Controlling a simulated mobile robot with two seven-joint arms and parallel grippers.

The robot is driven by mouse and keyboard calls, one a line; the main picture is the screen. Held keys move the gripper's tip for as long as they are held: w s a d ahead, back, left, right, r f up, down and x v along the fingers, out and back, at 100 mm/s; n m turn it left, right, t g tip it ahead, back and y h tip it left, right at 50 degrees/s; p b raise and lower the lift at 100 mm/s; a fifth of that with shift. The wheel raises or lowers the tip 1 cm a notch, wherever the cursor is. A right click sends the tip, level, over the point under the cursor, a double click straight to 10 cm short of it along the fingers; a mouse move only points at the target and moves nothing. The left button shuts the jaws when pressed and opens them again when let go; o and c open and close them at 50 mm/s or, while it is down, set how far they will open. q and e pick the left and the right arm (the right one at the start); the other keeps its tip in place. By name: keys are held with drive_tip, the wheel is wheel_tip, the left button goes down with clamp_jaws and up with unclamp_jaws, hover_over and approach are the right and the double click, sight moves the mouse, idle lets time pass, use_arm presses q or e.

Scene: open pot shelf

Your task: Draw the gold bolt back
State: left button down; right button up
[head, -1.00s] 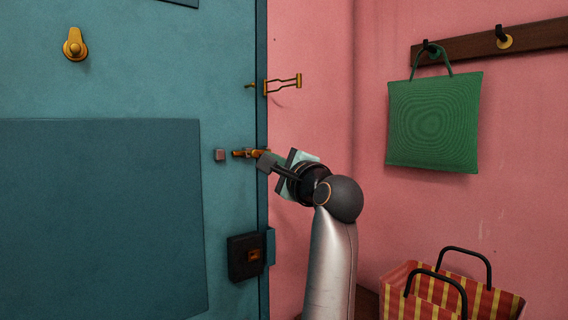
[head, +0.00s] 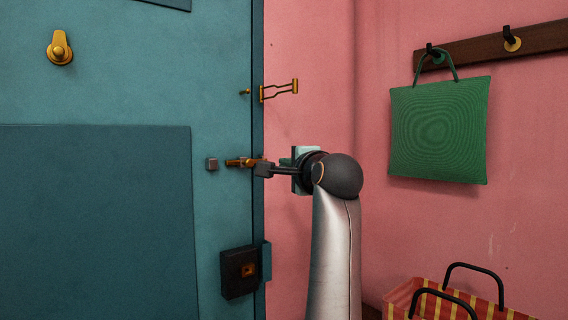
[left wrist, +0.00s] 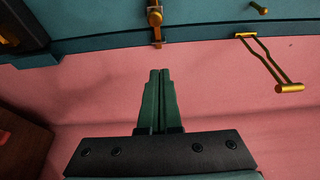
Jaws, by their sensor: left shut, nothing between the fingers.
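The gold bolt (head: 240,162) lies level on the teal door near its right edge. It also shows in the left wrist view (left wrist: 155,18), where its end reaches to the door's edge. A small grey block (head: 212,164) sits on the door left of the bolt. My left gripper (head: 263,169) is shut and empty, with its fingertips close to the bolt's right end and partly hiding it in the head view. In the left wrist view the shut fingertips (left wrist: 160,72) point at the bolt's end with a visible gap. My right gripper is not in view.
A gold swing-bar guard (head: 279,90) sits above the bolt. A dark lock box (head: 240,272) is below it. A gold knob (head: 60,48) is at upper left. A green bag (head: 438,130) hangs on the right; a striped basket (head: 430,303) stands below.

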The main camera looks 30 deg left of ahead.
sight(251, 162)
use_arm(q)
drive_tip(key=a, duration=0.6)
drive_tip(key=shift+w+a, duration=0.3)
drive_tip(key=shift+w, duration=0.05)
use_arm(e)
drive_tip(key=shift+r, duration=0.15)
